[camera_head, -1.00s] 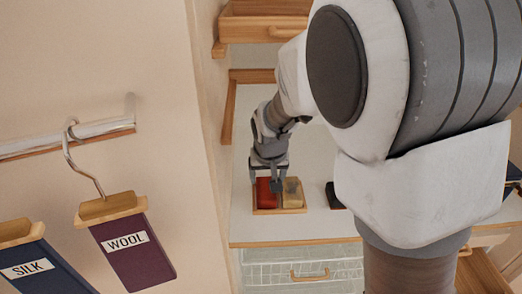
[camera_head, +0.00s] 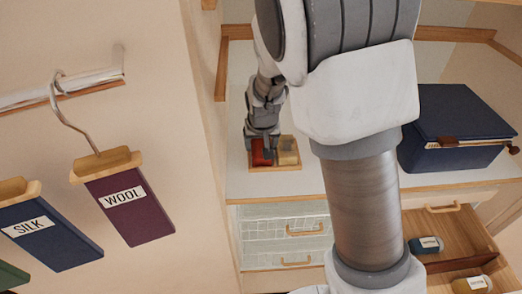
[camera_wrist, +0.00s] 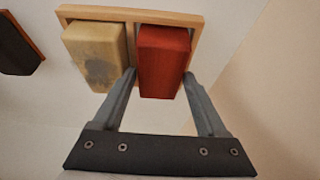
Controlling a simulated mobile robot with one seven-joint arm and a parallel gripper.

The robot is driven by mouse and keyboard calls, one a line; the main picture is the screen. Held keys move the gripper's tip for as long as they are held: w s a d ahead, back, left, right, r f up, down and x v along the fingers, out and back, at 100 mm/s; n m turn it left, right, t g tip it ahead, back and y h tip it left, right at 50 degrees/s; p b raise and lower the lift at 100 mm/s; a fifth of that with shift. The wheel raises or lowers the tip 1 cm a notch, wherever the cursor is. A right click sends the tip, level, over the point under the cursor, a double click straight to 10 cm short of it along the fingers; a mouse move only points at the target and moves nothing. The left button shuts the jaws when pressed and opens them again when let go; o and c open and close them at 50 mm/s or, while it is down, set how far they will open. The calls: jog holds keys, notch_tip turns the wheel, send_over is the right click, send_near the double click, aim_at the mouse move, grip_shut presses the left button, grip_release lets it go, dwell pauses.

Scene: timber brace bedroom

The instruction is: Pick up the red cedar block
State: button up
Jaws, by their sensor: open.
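The red cedar block (camera_head: 260,153) stands in a small wooden tray (camera_head: 280,167) on the white counter. In the wrist view the red cedar block (camera_wrist: 163,58) fills the right side of the tray (camera_wrist: 128,14), beside a pale tan block (camera_wrist: 96,55) with a grey patch. My gripper (camera_wrist: 160,80) is open, with its two fingers around the near end of the red block, one on each side. The left finger reaches into the gap by the tan block. I cannot tell whether the fingers touch the red block. In the head view my gripper (camera_head: 262,143) partly hides it.
A dark blue box (camera_head: 455,125) stands on the counter to the right. Below it a drawer (camera_head: 470,240) is open with small labelled items. Hanging swatches marked WOOL (camera_head: 125,205) and SILK (camera_head: 45,232) are on the left wall. A wall runs close left of the tray.

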jog(key=shift+f, duration=0.25)
dwell(0.4)
jog(key=c, duration=1.1)
jog(key=shift+r, duration=0.2)
